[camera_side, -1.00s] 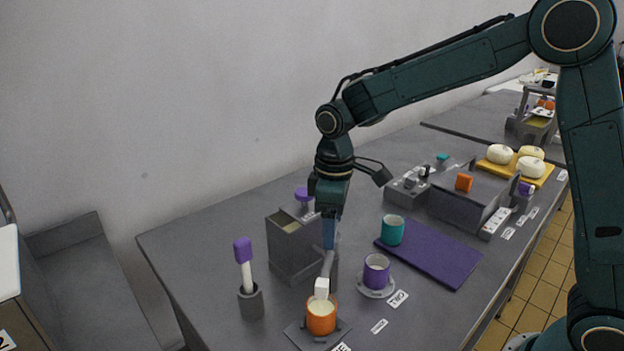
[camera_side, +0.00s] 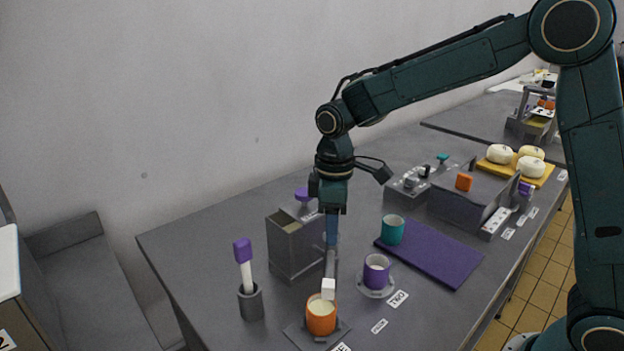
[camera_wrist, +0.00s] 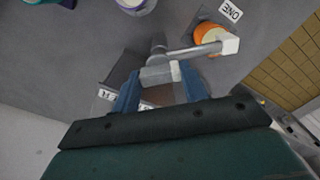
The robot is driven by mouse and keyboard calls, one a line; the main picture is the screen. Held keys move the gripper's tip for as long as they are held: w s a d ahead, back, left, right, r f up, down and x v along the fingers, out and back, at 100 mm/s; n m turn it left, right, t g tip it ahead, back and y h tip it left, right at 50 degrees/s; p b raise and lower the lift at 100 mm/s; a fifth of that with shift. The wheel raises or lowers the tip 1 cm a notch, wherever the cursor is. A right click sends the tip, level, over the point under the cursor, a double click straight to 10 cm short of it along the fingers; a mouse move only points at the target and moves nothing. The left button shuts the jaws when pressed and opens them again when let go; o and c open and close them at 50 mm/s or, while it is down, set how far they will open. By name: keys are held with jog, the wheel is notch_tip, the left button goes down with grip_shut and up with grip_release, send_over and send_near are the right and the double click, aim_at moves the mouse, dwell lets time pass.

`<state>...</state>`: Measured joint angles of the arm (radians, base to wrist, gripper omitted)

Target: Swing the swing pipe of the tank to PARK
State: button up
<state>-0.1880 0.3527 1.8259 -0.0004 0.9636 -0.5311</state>
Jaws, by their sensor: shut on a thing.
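The grey tank (camera_side: 290,252) stands on the bench, left of my gripper in the side view. Its swing pipe (camera_side: 330,262) ends in a white tip (camera_side: 328,289) above the orange cup (camera_side: 321,318); the tip also shows in the wrist view (camera_wrist: 230,44), beside the orange cup (camera_wrist: 207,36). My gripper (camera_side: 332,240) points down at the pipe. In the wrist view my gripper (camera_wrist: 160,84) has its blue fingers on either side of the pipe's pale block (camera_wrist: 160,73), shut on it. A label (camera_wrist: 106,94) there, partly hidden, may read PARK.
A purple cup (camera_side: 376,270) stands on a saucer near the label TWO (camera_side: 398,299). A teal cup (camera_side: 392,230) stands on a purple mat (camera_side: 440,258). A purple-topped white stick (camera_side: 245,262) stands in a grey holder (camera_side: 251,302). The orange cup is near label ONE (camera_wrist: 231,11).

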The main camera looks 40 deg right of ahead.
jog(key=n, duration=0.9)
jog(key=shift+n, duration=0.3)
dwell(0.4)
jog(key=o, duration=1.4)
jog(key=shift+r, duration=0.15)
notch_tip(320, 180, up, 14)
jog(key=shift+f, duration=0.2)
jog(key=shift+s, duration=0.1)
